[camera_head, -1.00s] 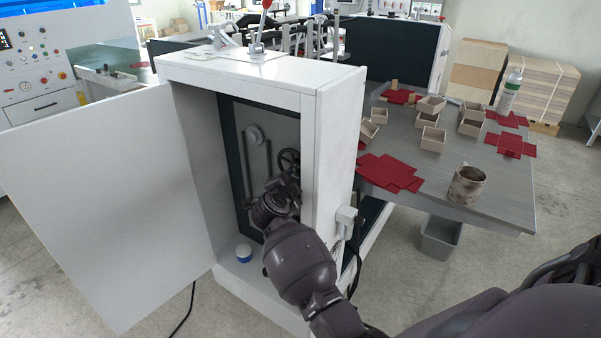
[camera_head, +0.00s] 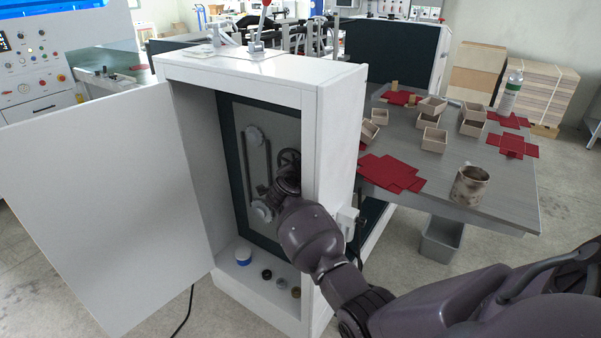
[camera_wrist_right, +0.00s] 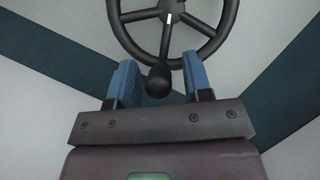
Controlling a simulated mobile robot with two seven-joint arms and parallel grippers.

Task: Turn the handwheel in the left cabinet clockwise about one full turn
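The left cabinet (camera_head: 316,130) is white with its door open to the left. The dark handwheel (camera_head: 287,156) is on its inner panel, partly hidden behind my right wrist. In the right wrist view the handwheel's rim and spokes (camera_wrist_right: 167,18) fill the top, with a white mark near the hub. Its dark knob (camera_wrist_right: 159,80) hangs at the rim's bottom. My right gripper (camera_wrist_right: 163,80) has its two blue fingers apart, one on each side of the knob, with gaps visible. My left gripper is not in view.
The open door (camera_head: 95,200) stands left of the cabinet. A table (camera_head: 440,180) with boxes and a mug (camera_head: 469,185) is at right.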

